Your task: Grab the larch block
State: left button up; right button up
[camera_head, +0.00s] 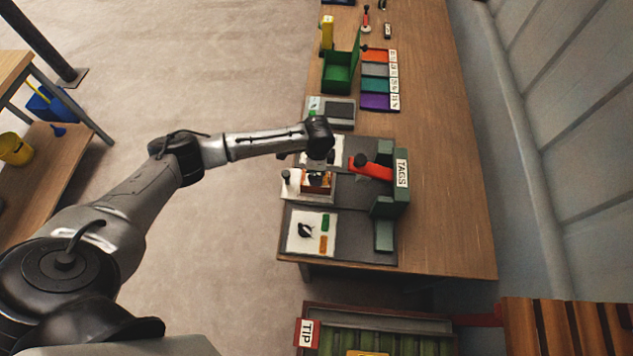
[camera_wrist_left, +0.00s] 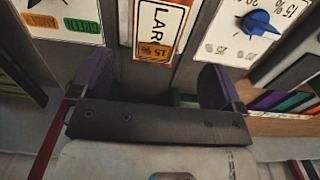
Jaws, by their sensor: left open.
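A small orange-brown block (camera_head: 317,187) sits on the grey fixture at the table's near left side, partly hidden under my gripper. In the left wrist view, an orange-edged white face (camera_wrist_left: 157,20) reads "LAR", with the rest of the word hidden, above an orange "15 %" tag (camera_wrist_left: 154,51). I take it to be the larch block. My left gripper (camera_head: 318,166) hangs over the fixture close to the block. In the left wrist view its two fingers (camera_wrist_left: 153,83) stand wide apart with nothing between them, and the labelled face lies beyond them. My right gripper is not in view.
A green holder marked "TAGS" (camera_head: 402,173) with a red lever (camera_head: 372,168) stands just right of the block. A white dial panel (camera_head: 298,243) lies nearer. A green open box (camera_head: 339,76) and coloured trays (camera_head: 376,84) stand farther back. The table's right side is clear.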

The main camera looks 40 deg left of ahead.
pick_arm(q)
notch_tip(320, 180, down, 4)
jog(key=shift+r, duration=0.1)
jog(key=shift+s+f, duration=0.15)
jog(key=shift+f, duration=1.2)
jog(key=shift+s+f, duration=0.1)
jog(key=shift+f, duration=1.25)
jog(key=c, duration=1.1)
